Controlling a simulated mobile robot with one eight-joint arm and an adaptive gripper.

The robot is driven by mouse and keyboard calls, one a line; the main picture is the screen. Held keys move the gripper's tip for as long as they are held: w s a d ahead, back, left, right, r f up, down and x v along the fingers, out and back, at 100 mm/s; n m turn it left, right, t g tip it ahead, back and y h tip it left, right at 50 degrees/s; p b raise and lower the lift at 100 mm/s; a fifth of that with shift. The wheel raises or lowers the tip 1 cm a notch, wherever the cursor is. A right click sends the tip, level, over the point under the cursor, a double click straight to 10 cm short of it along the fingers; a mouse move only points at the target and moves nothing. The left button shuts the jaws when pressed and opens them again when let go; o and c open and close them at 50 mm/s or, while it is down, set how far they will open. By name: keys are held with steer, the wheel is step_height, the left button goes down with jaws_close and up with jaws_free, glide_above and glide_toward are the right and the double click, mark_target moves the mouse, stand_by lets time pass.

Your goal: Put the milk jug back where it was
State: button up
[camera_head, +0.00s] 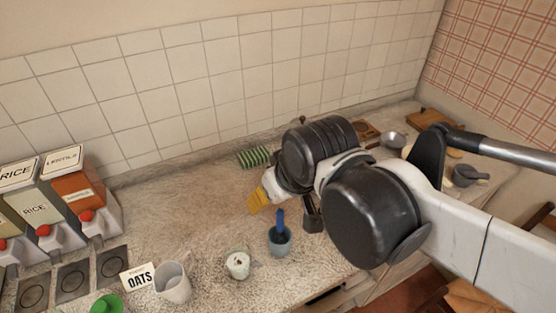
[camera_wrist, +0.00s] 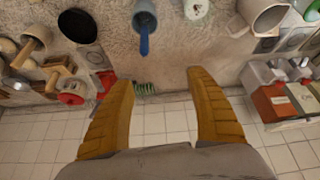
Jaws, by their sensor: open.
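A pale grey jug (camera_head: 172,284) with an open top, which looks like the milk jug, stands on the stone counter at the front left, beside the OATS card (camera_head: 139,277). It also shows at the top right of the wrist view (camera_wrist: 263,14). My gripper (camera_head: 259,200) has yellow fingers and hangs over the middle of the counter, behind and to the right of the jug. In the wrist view its two fingers (camera_wrist: 159,80) are spread wide with nothing between them. The jug is well outside the fingers.
A blue-grey cup (camera_head: 279,245) with a blue-handled tool and a small whitish pot (camera_head: 238,266) stand between jug and arm. Dispensers (camera_head: 78,195) are at left. A green striped item (camera_head: 254,157) lies near the tiled wall.

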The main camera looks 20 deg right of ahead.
steer(key=d, duration=0.1)
steer(key=s+d+m+t, duration=0.1)
steer(key=d, duration=0.1)
steer(key=s+d+m+h, duration=0.1)
steer(key=d, duration=0.1)
steer(key=shift+s+d, duration=0.1)
steer(key=shift+s, duration=0.05)
